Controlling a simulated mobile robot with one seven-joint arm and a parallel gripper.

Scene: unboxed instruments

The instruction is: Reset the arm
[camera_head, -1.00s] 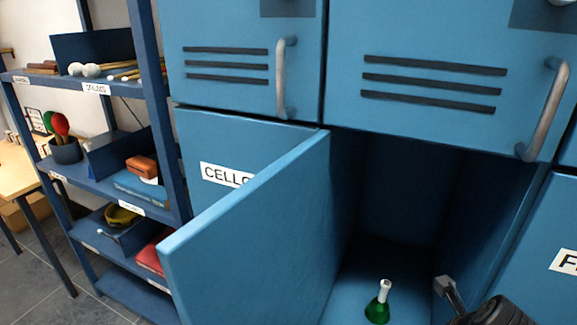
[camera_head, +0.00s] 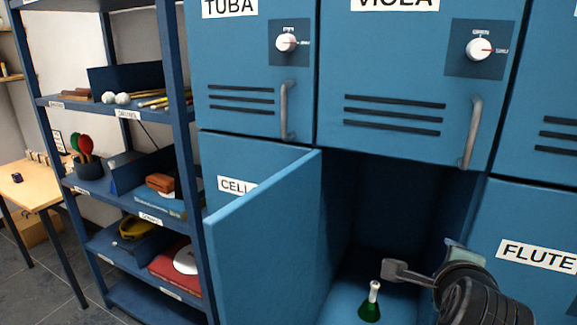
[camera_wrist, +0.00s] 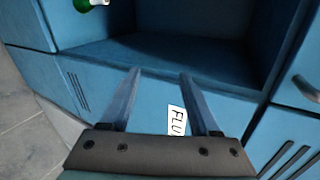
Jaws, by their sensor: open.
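My gripper (camera_head: 394,271) is at the lower right in the head view, by the open locker, close to the flask. In the wrist view its two fingers (camera_wrist: 160,74) are spread apart with nothing between them. Behind them are the FLUTE door and the open compartment. A green flask (camera_head: 370,308) with a white neck stands upright on the compartment floor, left of and below my gripper in the head view. It shows in part at the top left of the wrist view (camera_wrist: 84,5), apart from the fingers.
The open locker door (camera_head: 265,240) swings out to the left of the compartment. Closed lockers with handles lie above, and the FLUTE locker (camera_head: 535,225) is at right. A blue shelf unit (camera_head: 180,130) with several items stands left, beside a wooden table (camera_head: 35,185).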

